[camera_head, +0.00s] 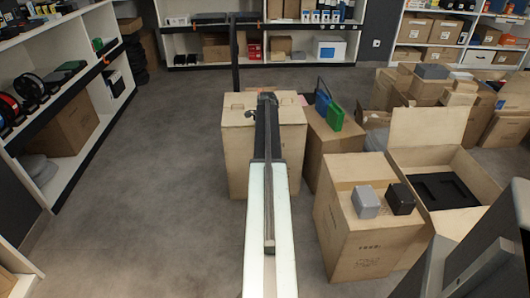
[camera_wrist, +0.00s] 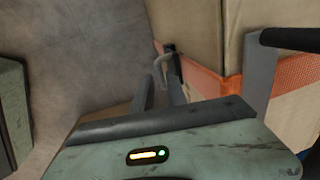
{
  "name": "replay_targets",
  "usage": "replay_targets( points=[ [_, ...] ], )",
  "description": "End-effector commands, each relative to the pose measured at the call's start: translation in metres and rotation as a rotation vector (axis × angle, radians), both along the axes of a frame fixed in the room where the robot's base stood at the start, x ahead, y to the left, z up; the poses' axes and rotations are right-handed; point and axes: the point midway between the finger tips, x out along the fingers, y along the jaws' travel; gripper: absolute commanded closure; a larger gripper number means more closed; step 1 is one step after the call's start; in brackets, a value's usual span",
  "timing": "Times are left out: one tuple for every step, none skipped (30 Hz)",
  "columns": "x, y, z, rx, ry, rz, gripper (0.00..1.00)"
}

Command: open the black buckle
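In the wrist view, an orange strap (camera_wrist: 207,80) runs around a tan carton (camera_wrist: 195,28). A small dark piece (camera_wrist: 173,64), which looks like the black buckle, sits on the strap near the carton's edge. A pale curved piece beside it is too small to make out. My gripper (camera_wrist: 161,84) points at this spot, its two grey fingers a little apart with a gap between them. I see nothing clearly held, and I cannot tell whether the fingertips touch the buckle. In the head view my arm hides the gripper, and I cannot see the buckle.
In the head view a closed carton (camera_head: 237,150) stands under my arm. A carton (camera_head: 335,142) with green and blue items is beside it. A carton (camera_head: 365,245) bearing grey and black boxes and an open carton (camera_head: 425,130) stand right. Floor (camera_head: 165,150) is free left.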

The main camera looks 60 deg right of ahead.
Motion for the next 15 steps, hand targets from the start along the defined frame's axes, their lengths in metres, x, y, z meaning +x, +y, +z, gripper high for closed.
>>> replay_targets(
  points=[
    [0.0004, -0.0006, -0.0060, 0.000, 0.000, 0.000, 0.82],
    [0.0004, -0.0007, -0.0058, 0.000, 0.000, 0.000, 0.82],
    [0.0004, -0.0008, -0.0050, 0.000, 0.000, 0.000, 0.82],
    [0.0003, -0.0007, -0.0043, 0.000, 0.000, 0.000, 0.82],
    [0.0002, -0.0007, -0.0037, 0.000, 0.000, 0.000, 0.82],
    [0.0002, -0.0007, -0.0033, 0.000, 0.000, 0.000, 0.82],
    [0.0001, -0.0007, -0.0032, 0.000, 0.000, 0.000, 0.82],
    [0.0000, -0.0008, -0.0032, 0.000, 0.000, 0.000, 0.82],
    [0.0000, -0.0008, -0.0031, 0.000, 0.000, 0.000, 0.93],
    [0.0000, -0.0008, -0.0031, 0.000, 0.000, 0.000, 1.00],
    [-0.0001, -0.0008, -0.0031, 0.000, 0.000, 0.000, 1.00],
    [-0.0001, -0.0009, -0.0031, 0.000, 0.000, 0.000, 1.00],
    [-0.0001, -0.0009, -0.0031, 0.000, 0.000, 0.000, 1.00],
    [-0.0001, -0.0009, -0.0031, 0.000, 0.000, 0.000, 1.00],
    [-0.0003, -0.0008, -0.0032, 0.000, 0.000, 0.000, 1.00]
  ],
)
